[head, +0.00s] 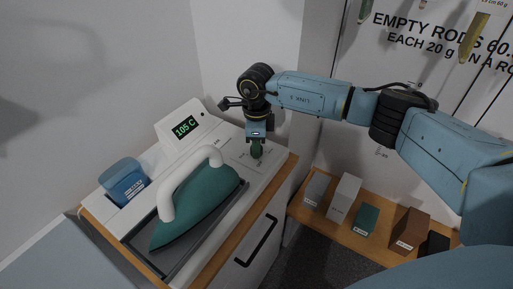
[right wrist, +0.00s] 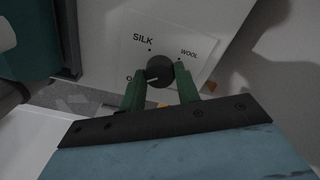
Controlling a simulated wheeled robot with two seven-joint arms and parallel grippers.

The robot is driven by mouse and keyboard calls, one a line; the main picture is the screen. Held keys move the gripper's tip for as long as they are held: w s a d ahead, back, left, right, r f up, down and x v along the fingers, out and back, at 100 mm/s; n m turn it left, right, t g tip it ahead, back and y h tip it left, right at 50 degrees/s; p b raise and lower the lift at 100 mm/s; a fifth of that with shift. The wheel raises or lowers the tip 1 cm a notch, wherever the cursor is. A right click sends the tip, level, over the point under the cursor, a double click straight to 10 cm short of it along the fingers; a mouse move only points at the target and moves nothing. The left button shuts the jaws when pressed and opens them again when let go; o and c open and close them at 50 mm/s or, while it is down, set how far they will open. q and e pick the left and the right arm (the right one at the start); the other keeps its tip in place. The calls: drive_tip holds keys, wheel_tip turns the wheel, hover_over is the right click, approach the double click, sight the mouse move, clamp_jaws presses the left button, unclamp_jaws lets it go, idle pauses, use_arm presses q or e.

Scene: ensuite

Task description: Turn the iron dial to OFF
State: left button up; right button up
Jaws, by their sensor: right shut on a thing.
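The iron dial (right wrist: 159,70) is a round dark knob on a white plate marked SILK and WOOL in the right wrist view. A third label beginning with O, at the lower left, is partly hidden by a finger. The dial's white pointer mark points to the lower left, towards that label. My right gripper (right wrist: 160,90) is shut on the dial, its green fingers on either side. In the head view my right gripper (head: 257,150) reaches down to the panel beside the iron and hides the dial. My left gripper is not in view.
A teal iron (head: 197,208) with a white handle rests on its station, left of the gripper. A display (head: 186,127) reads 105 C. A blue container (head: 124,181) stands at the left. Several blocks stand on a low wooden shelf (head: 333,227) at the right.

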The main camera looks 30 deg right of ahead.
drive_tip(key=shift+n+b, duration=0.3)
drive_tip(key=shift+n, duration=0.4)
drive_tip(key=shift+r, duration=0.1)
drive_tip(key=o, duration=1)
wheel_tip(320, 180, up, 13)
drive_tip(key=shift+r, duration=0.2)
